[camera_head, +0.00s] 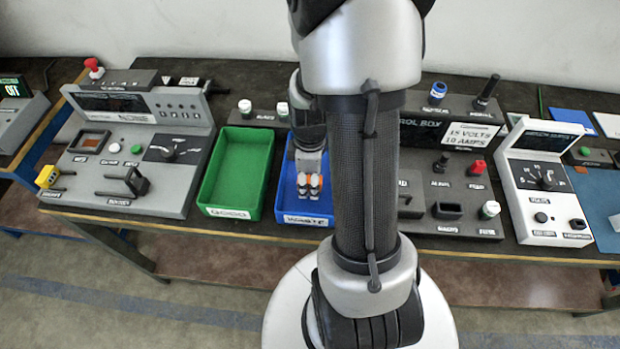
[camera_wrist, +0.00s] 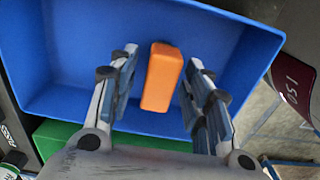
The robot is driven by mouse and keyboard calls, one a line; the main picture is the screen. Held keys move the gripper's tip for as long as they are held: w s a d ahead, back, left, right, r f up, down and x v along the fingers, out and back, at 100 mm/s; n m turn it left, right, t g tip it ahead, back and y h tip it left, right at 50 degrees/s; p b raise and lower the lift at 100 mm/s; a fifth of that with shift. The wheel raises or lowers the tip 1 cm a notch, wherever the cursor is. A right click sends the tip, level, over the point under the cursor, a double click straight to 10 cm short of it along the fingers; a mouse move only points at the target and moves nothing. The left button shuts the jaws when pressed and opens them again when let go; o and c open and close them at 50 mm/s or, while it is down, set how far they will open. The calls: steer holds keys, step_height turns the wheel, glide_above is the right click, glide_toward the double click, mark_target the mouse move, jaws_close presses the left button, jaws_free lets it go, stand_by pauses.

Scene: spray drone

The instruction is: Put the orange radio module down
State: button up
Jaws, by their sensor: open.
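The orange radio module (camera_wrist: 161,78) is a small orange block. In the wrist view it shows inside the blue bin (camera_wrist: 60,103), between the two fingers of my gripper (camera_wrist: 163,72). The fingers are open, with a gap on each side of the block. Whether it rests fully on the bin floor is hard to tell. In the head view my gripper (camera_head: 309,186) points down into the blue bin (camera_head: 290,216), whose label seems to read WASTE. My arm hides the bin's right part there, and little of the module can be made out.
A green bin (camera_head: 215,210) labelled GOOD stands directly left of the blue bin and looks empty. A grey test console (camera_head: 85,190) is further left. A dark control box (camera_head: 455,215) and a white meter unit (camera_head: 545,205) stand to the right on the black bench.

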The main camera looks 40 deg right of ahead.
step_height(320, 180, up, 12)
steer(key=f+p, duration=0.1)
steer(key=p, duration=0.3)
steer(key=s+a+r+m+t, duration=0.2)
steer(key=s+a+r+m, duration=0.1)
steer(key=a+r, duration=0.6)
steer(key=s+a+r+m+t, duration=0.2)
steer(key=s+a+r+m, duration=0.2)
steer(key=a+r, duration=0.5)
steer(key=shift+s+m+t, duration=0.2)
steer(key=shift+m+t, duration=0.1)
steer(key=shift+m, duration=0.3)
steer(key=shift+c, duration=0.2)
steer(key=shift+c, duration=1.2)
steer(key=shift+d, duration=0.15)
